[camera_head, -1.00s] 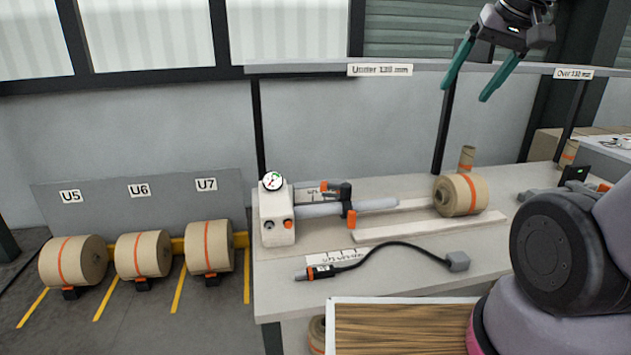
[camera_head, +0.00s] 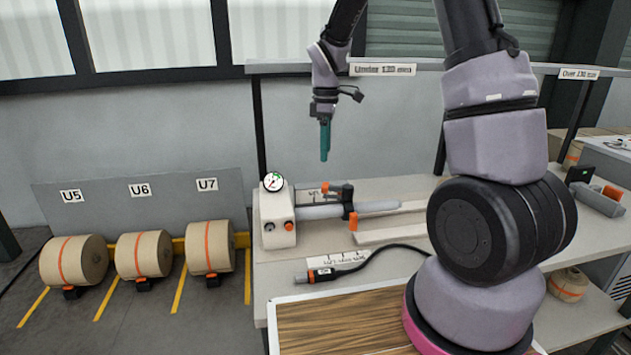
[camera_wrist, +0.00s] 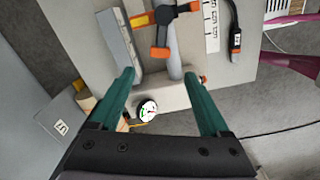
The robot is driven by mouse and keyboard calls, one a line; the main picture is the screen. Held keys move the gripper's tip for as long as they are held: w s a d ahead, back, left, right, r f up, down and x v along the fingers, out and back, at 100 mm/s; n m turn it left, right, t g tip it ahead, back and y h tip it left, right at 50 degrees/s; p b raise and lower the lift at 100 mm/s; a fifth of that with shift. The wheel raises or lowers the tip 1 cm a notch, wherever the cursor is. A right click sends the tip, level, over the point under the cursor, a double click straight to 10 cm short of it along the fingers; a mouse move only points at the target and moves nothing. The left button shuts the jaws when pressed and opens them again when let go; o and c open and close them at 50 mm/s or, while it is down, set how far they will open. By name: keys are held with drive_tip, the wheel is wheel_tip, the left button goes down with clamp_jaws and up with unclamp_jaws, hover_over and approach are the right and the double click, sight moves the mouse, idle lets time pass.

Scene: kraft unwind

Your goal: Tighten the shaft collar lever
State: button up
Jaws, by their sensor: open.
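The black shaft collar (camera_head: 341,193) with orange parts sits around the grey shaft (camera_head: 378,206) on the bench. An orange tab (camera_head: 353,220), possibly its lever, hangs at the front. The shaft runs from a white block (camera_head: 275,230) with a round gauge (camera_head: 272,181). My gripper (camera_head: 325,156) points down above the shaft, slightly left of the collar, apart from it. In the wrist view my open, empty fingers (camera_wrist: 160,77) frame the shaft (camera_wrist: 174,60), with the gauge (camera_wrist: 146,110) between them. The collar (camera_wrist: 165,17) and its orange T-shaped part (camera_wrist: 160,50) lie beyond the fingertips.
A black cable with an orange-ringed end (camera_head: 318,275) and a ruler-like label (camera_head: 338,259) lie on the bench front. A shelf rail (camera_head: 300,67) crosses behind my gripper. Kraft rolls (camera_head: 143,254) stand on the floor at left.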

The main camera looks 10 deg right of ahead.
sight(325, 184)
wheel_tip(325, 184, down, 10)
drive_tip(key=shift+f, duration=0.2)
idle(0.3)
clamp_jaws()
idle(1.2)
